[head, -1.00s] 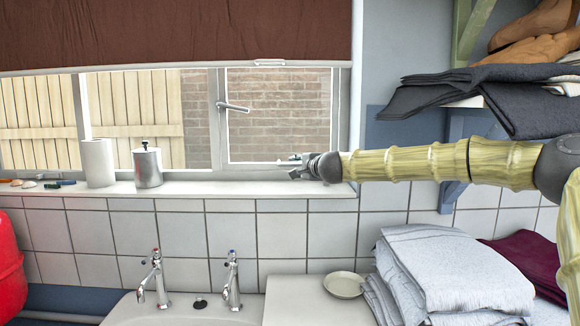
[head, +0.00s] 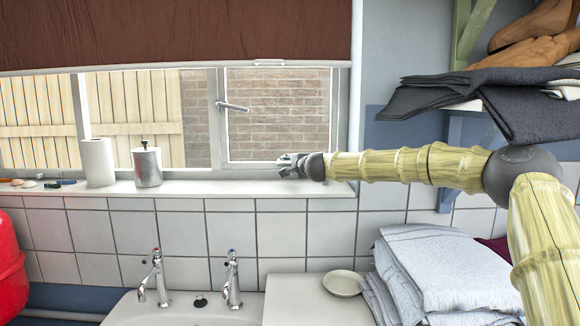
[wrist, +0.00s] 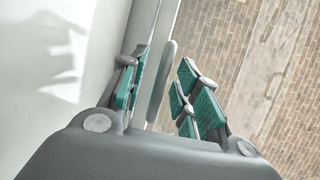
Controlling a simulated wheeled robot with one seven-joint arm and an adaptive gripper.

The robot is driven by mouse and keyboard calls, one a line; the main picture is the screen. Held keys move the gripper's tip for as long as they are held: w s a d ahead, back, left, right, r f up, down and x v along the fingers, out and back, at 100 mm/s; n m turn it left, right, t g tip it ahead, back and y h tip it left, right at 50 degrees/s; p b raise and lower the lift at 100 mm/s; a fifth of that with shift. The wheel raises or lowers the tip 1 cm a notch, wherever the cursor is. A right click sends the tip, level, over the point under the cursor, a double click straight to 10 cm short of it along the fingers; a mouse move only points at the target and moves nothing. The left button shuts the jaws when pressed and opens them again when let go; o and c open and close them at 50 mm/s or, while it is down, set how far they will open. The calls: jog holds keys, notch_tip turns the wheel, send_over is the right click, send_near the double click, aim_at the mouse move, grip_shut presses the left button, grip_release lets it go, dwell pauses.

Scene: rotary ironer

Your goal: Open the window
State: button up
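The window's right pane (head: 277,115) looks shut in its grey frame. Its lever handle (head: 233,107) sticks out to the right from the frame's left upright. My gripper (head: 288,165) is in front of the pane's lower right part, below and right of the handle, and points left. In the wrist view my gripper (wrist: 163,92) is open, with green-padded fingers apart. A slim grey rounded bar (wrist: 161,82) shows between the fingers in that view, beside the frame; I cannot tell whether it is the handle, and no contact is visible.
A white paper roll (head: 98,163) and a metal canister (head: 147,167) stand on the sill (head: 230,187) to the left. Two taps (head: 232,280) rise below. Folded towels (head: 450,265) are piled at lower right. A brown blind (head: 170,35) covers the window's top.

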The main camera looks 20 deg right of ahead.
aim_at(283, 161)
grip_shut()
jog(key=shift+w+a+m+h+p, duration=0.15)
jog(key=shift+w+m+h, duration=0.25)
jog(key=shift+w+h, duration=0.35)
jog(key=shift+w+a+m+h+p, duration=0.15)
jog(key=shift+w+m+h, duration=0.35)
jog(key=shift+w, duration=0.4)
jog(key=shift+w+m+h+p, duration=0.5)
jog(key=shift+w+h+p, duration=0.1)
jog(key=shift+w+h, duration=0.35)
jog(key=shift+w+m, duration=0.3)
jog(key=shift+w, duration=0.15)
grip_release()
jog(key=shift+d, duration=0.1)
